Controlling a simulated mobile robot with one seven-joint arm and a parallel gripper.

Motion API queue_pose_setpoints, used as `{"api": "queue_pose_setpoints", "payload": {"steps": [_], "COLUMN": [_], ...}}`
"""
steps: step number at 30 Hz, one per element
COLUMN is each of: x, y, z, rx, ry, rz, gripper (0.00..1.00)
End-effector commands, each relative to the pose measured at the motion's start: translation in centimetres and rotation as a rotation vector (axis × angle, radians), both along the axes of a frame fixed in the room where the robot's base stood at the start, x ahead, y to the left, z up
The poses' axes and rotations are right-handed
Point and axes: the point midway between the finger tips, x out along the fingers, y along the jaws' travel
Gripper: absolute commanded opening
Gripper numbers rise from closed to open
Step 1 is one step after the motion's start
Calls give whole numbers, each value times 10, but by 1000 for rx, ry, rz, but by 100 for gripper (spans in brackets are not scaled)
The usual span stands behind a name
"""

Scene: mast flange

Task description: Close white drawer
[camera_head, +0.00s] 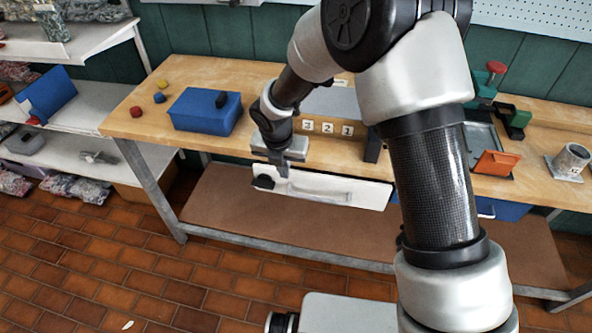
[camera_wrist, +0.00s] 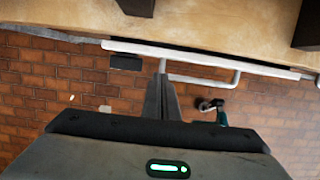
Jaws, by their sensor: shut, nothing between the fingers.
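The white drawer (camera_head: 335,190) is under the front edge of the workbench, with a bar handle on its front. In the wrist view the top edge of the drawer front (camera_wrist: 215,55) runs close along the bench edge; I cannot tell exactly how far out it stands. The handle (camera_wrist: 203,80) shows below that edge. My gripper (camera_head: 284,172) is shut and empty, pointing at the drawer front near the handle's left end. In the wrist view its fingertips (camera_wrist: 162,70) overlap the front beside the handle; contact is unclear.
On the workbench (camera_head: 240,150) stand a blue box (camera_head: 205,110), number tiles (camera_head: 327,128), an orange piece (camera_head: 497,162) and a metal cup (camera_head: 571,160).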

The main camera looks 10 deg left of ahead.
Motion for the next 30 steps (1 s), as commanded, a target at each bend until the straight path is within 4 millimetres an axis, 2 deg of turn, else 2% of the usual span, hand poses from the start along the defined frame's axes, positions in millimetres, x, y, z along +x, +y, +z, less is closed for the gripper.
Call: {"api": "queue_pose_setpoints", "payload": {"steps": [5, 8, 11, 14, 19, 24, 30], "x": [-1, 2, 4, 4, -9, -31, -59], "y": [0, -14, -46, -90, -159, -216, -266], "z": [2, -3, -14, -28, -44, -49, -41], "rx": [0, 15, 59, 133, 288, 465, 688], "ry": [1, 8, 29, 54, 90, 111, 114], "rz": [-4, -44, -148, -306, -601, -900, -1231], "gripper": [0, 0, 0, 0, 0, 0, 0]}}
